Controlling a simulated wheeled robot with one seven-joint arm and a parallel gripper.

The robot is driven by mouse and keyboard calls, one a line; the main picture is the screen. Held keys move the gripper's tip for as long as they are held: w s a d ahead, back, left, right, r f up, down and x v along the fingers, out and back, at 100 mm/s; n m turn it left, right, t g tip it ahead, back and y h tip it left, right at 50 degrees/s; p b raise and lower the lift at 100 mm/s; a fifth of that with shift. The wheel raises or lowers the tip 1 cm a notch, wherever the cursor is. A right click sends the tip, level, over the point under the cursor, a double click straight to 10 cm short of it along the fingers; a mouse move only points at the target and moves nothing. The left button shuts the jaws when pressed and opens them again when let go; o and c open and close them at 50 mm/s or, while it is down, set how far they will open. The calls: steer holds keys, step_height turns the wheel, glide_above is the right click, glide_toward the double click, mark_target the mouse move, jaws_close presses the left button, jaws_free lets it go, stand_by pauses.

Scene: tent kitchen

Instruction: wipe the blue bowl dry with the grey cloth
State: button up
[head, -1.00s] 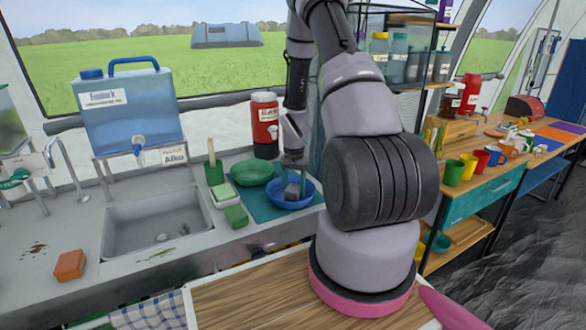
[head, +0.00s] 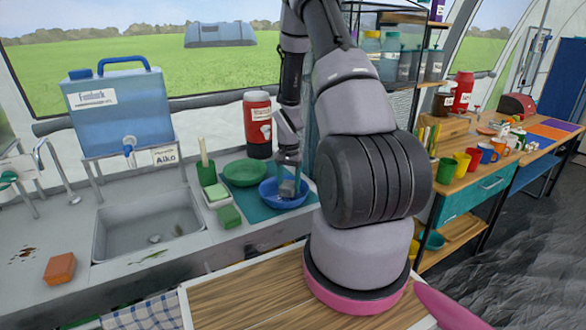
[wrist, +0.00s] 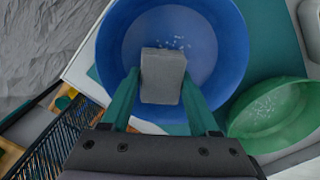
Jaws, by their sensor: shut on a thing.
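The blue bowl (head: 270,197) sits on the teal mat by the sink. In the wrist view the bowl (wrist: 225,45) fills the upper middle, with small white specks, perhaps drops, on its inside floor. My gripper (head: 288,180) reaches down into the bowl. In the wrist view my gripper (wrist: 160,95) has its two teal fingers on either side of the folded grey cloth (wrist: 162,72), shut on it. The cloth also shows in the head view (head: 287,188), inside the bowl. Whether it touches the bowl's floor is hard to tell.
A green bowl (head: 244,173) stands beside the blue one on the teal mat (head: 256,211). A red flask (head: 257,125) stands behind. A shelf rack (head: 405,70) stands right.

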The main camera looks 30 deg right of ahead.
mark_target(289, 183)
steer(key=shift+r, duration=3.3)
